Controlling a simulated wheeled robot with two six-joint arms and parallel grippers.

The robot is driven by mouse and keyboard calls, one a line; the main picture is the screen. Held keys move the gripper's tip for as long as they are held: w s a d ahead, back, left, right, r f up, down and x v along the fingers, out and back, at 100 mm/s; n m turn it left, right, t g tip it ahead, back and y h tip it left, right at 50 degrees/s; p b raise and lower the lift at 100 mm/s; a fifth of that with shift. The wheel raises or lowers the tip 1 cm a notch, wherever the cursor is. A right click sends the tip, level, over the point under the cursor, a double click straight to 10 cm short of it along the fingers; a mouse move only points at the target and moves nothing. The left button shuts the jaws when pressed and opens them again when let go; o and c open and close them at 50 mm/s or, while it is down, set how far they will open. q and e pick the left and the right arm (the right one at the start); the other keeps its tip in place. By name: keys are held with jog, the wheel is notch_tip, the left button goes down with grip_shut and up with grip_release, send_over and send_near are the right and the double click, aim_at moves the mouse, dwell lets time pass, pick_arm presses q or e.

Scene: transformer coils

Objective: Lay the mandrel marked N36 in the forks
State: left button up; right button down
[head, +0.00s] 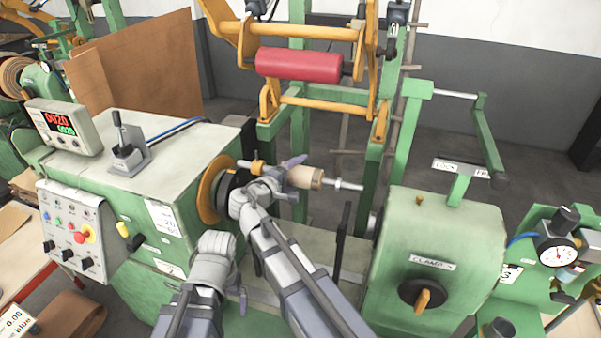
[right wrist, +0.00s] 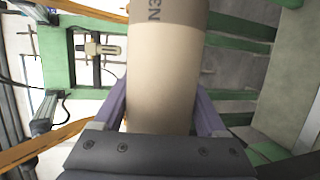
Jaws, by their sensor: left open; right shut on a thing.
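My right gripper (head: 296,175) is shut on a tan cylindrical mandrel (head: 306,178) in front of the green machine. In the right wrist view the mandrel (right wrist: 165,75) lies between the purple fingers, and the marking reads "N3", the rest turned out of sight. A metal shaft end (head: 348,186) sticks out to the right of the mandrel in the head view. My left gripper (head: 222,262) is open, low in front of the machine; its fingers are mostly hidden. I cannot tell for sure which parts are the forks.
An orange faceplate (head: 211,190) with a black hub is left of the mandrel. A red roller (head: 298,66) sits in a yellow frame (head: 300,103) behind it. The green "CLAMP" tailstock (head: 440,240) stands right, a thin black upright (head: 343,235) before it. A control panel (head: 75,235) is left.

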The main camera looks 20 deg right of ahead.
pick_arm(q)
jog(key=shift+f, duration=0.1)
notch_tip(320, 180, down, 12)
jog(key=b, duration=1.2)
pick_arm(e)
notch_tip(320, 180, down, 12)
jog(key=shift+f, duration=0.15)
pick_arm(q)
jog(key=shift+f+b, duration=0.3)
jog(key=shift+b, duration=0.1)
pick_arm(e)
jog(key=shift+f, duration=0.25)
grip_release()
jog(key=shift+s, duration=0.1)
